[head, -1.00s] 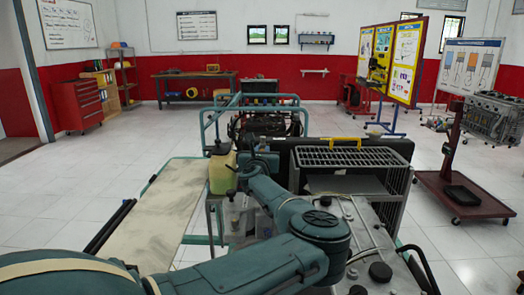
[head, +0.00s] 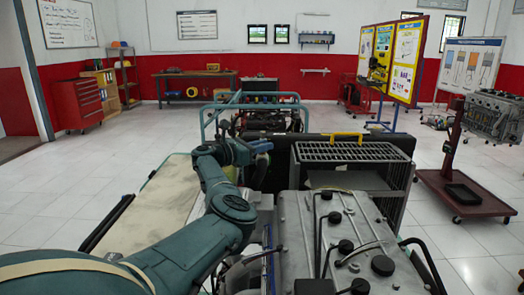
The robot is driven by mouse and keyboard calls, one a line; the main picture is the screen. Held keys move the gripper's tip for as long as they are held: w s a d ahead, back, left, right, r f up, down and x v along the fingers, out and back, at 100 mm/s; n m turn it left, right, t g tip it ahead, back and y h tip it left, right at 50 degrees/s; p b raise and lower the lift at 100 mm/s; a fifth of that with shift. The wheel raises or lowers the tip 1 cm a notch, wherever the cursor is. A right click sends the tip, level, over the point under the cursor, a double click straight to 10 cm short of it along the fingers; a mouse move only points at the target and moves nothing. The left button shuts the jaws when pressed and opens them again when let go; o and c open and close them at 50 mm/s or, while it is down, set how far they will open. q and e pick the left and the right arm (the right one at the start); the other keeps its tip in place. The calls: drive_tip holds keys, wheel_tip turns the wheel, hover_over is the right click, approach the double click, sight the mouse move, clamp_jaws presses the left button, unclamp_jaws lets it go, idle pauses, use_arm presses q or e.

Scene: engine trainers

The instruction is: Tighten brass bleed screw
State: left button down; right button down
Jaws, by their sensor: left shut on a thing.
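My left arm reaches in from the lower left, bends at the elbow, and its wrist stands over the near end of the engine trainer. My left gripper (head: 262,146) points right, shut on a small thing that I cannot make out. The grey engine (head: 297,215), with black caps and hoses on top, stands to the right of my forearm. The brass bleed screw cannot be made out in the head view. My right gripper is not in view.
A beige board (head: 168,195) lies to the left of my arm. A teal-framed trainer (head: 222,108) stands beyond. A red stand (head: 462,195) is at the right.

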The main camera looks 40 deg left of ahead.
use_arm(q)
drive_tip(key=shift+m+g+h+b, duration=0.45)
drive_tip(key=shift+m+h, duration=0.15)
drive_tip(key=shift+h, duration=0.3)
drive_tip(key=shift+r+h, duration=0.2)
drive_tip(key=shift+h, duration=0.1)
drive_tip(key=c, duration=1.4)
unclamp_jaws()
drive_tip(key=shift+w+f, duration=0.1)
drive_tip(key=b+v, duration=0.2)
drive_tip(key=v, duration=1.1)
